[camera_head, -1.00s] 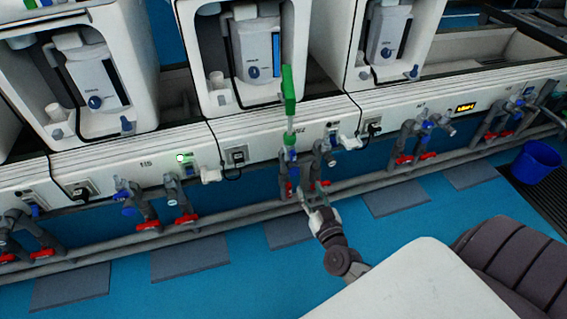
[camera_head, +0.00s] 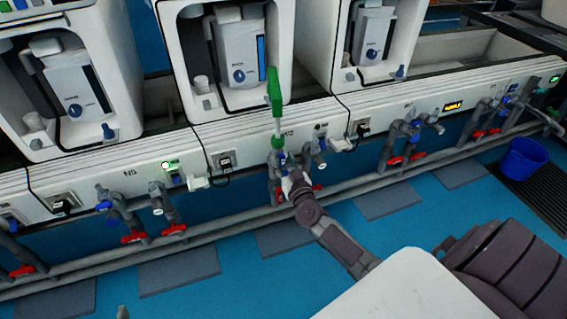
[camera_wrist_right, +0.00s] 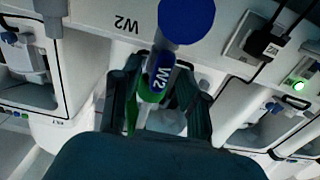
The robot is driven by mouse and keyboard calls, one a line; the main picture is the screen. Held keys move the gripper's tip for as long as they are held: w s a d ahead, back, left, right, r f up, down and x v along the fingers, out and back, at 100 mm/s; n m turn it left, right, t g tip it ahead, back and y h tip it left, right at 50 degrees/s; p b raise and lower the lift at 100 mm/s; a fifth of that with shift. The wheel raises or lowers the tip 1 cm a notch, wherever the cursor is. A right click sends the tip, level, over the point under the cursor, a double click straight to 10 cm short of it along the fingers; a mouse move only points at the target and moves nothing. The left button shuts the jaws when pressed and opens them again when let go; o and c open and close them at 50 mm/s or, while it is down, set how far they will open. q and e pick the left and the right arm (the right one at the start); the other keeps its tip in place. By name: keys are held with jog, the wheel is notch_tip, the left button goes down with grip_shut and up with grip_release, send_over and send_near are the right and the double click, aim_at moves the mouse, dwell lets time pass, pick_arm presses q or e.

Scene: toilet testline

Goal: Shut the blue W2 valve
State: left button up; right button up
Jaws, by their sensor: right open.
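The W2 valve stands on the pipes under the middle station, with a blue part (camera_head: 279,158) in the head view. In the right wrist view a blue piece lettered W2 (camera_wrist_right: 160,73) lies between my right gripper's fingers, with a green part by it and a round blue disc (camera_wrist_right: 187,20) beyond. My right gripper (camera_head: 290,178) is at these pipes; in the wrist view its dark fingers (camera_wrist_right: 158,105) are apart, one on each side of the blue piece. I cannot tell whether they touch it. A small grey tip (camera_head: 122,312) at the bottom edge may be my left gripper.
Red-handled valves (camera_head: 174,229) and grey pipes run along the row under white toilet stations. A blue bucket (camera_head: 523,158) stands at the right. The blue floor in front is mostly clear.

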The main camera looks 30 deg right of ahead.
jog(key=shift+w, duration=0.15)
jog(key=shift+c, duration=0.2)
grip_shut()
